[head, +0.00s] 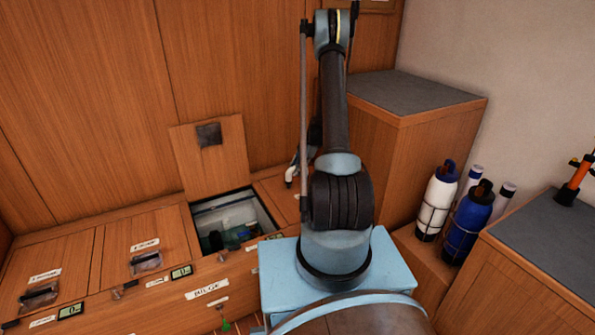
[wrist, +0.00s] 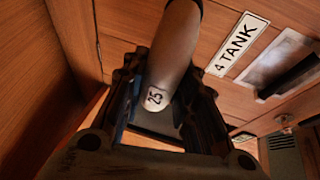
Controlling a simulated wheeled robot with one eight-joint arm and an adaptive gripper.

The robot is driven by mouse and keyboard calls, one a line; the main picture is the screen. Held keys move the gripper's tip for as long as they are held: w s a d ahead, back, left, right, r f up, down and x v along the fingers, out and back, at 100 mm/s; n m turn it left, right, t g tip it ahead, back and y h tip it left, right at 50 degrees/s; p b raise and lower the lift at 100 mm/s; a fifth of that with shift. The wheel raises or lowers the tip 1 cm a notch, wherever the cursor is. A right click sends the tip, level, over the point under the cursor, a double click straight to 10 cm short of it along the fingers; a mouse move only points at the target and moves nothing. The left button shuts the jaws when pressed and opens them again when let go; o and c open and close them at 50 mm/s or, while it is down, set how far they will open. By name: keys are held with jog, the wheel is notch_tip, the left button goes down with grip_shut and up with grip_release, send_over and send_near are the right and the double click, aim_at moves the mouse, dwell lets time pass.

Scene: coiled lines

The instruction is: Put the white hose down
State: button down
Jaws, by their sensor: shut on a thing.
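In the wrist view a pale tube, which I take as the white hose (wrist: 174,50), runs between the fingers of my gripper (wrist: 165,100). It has a tag marked 25 near its lower end and a dark part at its top. My gripper is shut on it. In the head view my arm hides most of the gripper and hose. A small white curved piece (head: 290,174) shows just left of my arm; I cannot tell whether it is the hose.
An open locker (head: 238,222) with its lid raised lies left of my arm, with dark and green things inside. Closed lids (head: 146,245) with latches are further left. White (head: 436,204) and blue (head: 470,222) bottles stand at right. A panel labelled 4 TANK (wrist: 237,44) is close by.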

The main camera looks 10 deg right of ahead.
jog(key=c, duration=1.3)
grip_release()
